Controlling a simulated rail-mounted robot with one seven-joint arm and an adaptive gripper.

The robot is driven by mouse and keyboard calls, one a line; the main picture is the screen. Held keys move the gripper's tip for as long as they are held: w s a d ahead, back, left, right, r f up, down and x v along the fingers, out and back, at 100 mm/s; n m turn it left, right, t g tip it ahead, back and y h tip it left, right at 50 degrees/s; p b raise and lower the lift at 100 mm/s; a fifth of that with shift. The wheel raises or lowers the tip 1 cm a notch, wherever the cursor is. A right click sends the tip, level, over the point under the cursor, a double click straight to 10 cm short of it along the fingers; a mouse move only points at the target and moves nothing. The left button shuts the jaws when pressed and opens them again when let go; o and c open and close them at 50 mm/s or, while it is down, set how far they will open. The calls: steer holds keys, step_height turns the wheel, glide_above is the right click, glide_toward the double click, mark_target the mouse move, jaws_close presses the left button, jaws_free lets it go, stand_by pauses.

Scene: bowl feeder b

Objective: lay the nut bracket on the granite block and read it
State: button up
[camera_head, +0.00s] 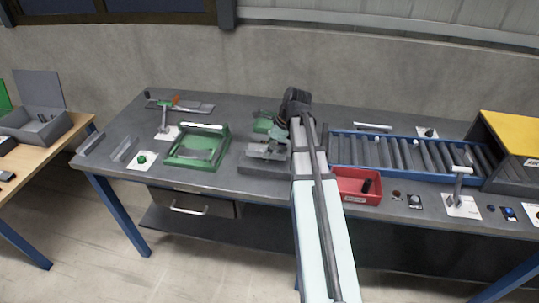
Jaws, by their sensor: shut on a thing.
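My gripper (284,128) is small and dark at the end of my arm, over the middle of the grey bench. It is shut on a grey part, which I take to be the nut bracket (268,148), just above or against a dark grey block. My arm and the clutter hide the fingertips, so I cannot tell whether the bracket touches the block. That block, apparently the granite block (258,170), sits near the bench's front edge, left of my arm. A green device (264,122) stands behind it. No reading can be made out.
A green tray (168,161) stands left of the block. A red bin (345,196) and a blue-framed roller conveyor (340,140) lie right of my arm. A yellow-topped box (515,130) is at far right. Bare bench (225,182) shows between tray and block.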

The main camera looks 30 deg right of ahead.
steer(key=shift+f, duration=1.8)
steer(key=o, duration=1.3)
steer(key=shift+f, duration=0.15)
steer(key=shift+o, duration=0.2)
steer(key=b+v, duration=0.1)
steer(key=v, duration=1.1)
